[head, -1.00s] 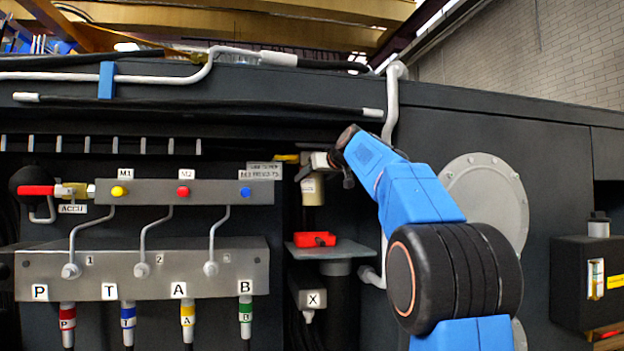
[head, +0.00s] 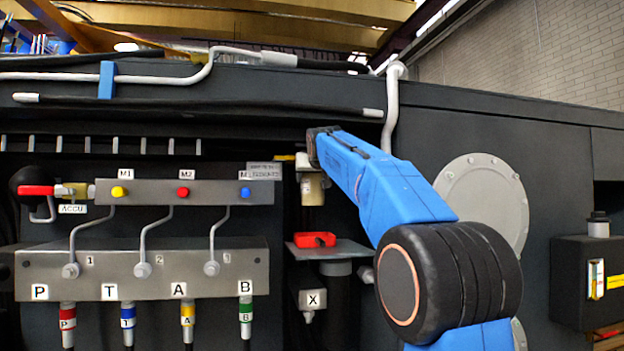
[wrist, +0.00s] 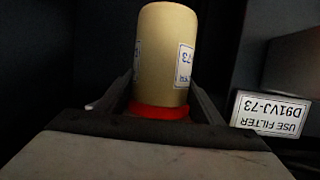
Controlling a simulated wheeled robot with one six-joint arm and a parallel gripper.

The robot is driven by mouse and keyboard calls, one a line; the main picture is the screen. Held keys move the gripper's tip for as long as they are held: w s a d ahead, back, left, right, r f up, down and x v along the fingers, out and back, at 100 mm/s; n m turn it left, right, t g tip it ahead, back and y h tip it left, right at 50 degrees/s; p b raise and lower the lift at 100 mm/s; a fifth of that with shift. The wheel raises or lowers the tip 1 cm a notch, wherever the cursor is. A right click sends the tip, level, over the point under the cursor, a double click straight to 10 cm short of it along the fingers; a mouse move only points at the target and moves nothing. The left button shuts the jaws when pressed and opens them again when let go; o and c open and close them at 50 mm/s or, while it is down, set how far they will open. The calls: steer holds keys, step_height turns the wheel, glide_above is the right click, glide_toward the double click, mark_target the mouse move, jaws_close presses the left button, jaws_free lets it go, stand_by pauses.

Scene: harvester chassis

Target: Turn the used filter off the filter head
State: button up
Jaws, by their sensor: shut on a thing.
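The used filter (head: 312,188) is a tan, upright cylinder in the dark recess right of the gauge panel. In the wrist view the filter (wrist: 163,55) shows white labels and a red band (wrist: 160,112) at its end nearest my palm. My gripper (wrist: 162,88) is shut on the filter, one finger along each side near the red band. In the head view my gripper (head: 304,164) is at the filter's top, partly covered by my wrist. I cannot make out the filter head clearly; whether the filter still touches it is hidden.
A red open-topped piece (head: 314,240) lies on a grey shelf (head: 345,250) below the filter. A label reading USE FILTER D91VJ-73 (wrist: 269,115) is beside the filter. A valve block (head: 140,275) with hoses stands left; a grey pipe (head: 391,110) runs above right.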

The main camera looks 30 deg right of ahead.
steer(key=shift+m+h, duration=0.4)
steer(key=shift+h, duration=0.1)
